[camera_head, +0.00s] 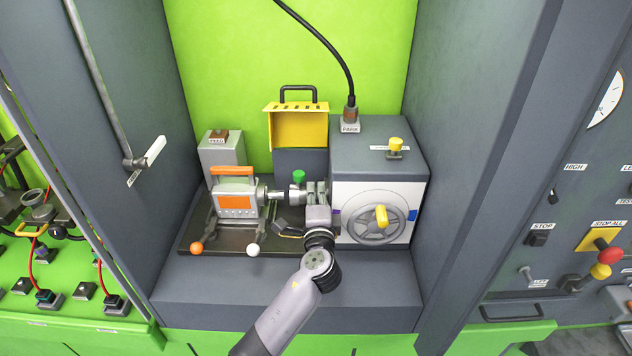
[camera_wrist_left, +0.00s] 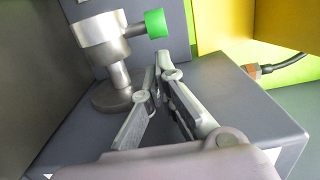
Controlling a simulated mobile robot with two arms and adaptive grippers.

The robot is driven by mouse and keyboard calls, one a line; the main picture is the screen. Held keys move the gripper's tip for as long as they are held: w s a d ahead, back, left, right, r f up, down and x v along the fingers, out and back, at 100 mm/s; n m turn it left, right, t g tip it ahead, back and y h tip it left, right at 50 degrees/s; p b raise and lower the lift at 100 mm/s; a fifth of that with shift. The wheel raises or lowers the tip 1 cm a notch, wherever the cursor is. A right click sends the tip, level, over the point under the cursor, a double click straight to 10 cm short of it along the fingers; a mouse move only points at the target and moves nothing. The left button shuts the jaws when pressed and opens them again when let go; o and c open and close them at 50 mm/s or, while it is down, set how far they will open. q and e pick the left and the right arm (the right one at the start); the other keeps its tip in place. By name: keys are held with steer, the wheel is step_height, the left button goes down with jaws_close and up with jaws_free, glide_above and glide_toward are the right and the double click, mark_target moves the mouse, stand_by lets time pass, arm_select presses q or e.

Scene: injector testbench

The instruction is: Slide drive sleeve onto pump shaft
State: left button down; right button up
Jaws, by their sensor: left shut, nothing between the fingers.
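The pump (camera_head: 237,200), grey with an orange handle and an orange front panel, sits on the dark bench plate. Its shaft (camera_head: 275,194) points right. A grey metal sleeve-like part with a green knob (camera_head: 299,176) is just right of the shaft end; I take it for the drive sleeve. In the left wrist view the sleeve (camera_wrist_left: 98,30) is on a post with a round base, left of the fingers. My left gripper (camera_head: 317,188) is right of the sleeve, apart from it. Its fingers (camera_wrist_left: 158,78) are shut and empty. My right gripper is not in view.
A grey drive box (camera_head: 378,150) with a handwheel (camera_head: 380,225) stands close right of my gripper. A yellow guard (camera_head: 299,130) is open behind. An orange ball (camera_head: 196,248) and a white ball (camera_head: 253,250) are at the plate's front. Grey cabinet walls bound both sides.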

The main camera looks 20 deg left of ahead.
mark_target(299, 182)
arm_select(q)
steer(key=shift+x, duration=1.15)
steer(key=shift+a, duration=0.15)
steer(key=a, duration=0.2)
steer(key=s+a, duration=0.1)
steer(key=a, duration=0.1)
steer(key=shift+s+p, duration=0.1)
steer(key=shift+p, duration=0.3)
steer(key=shift+d, duration=0.1)
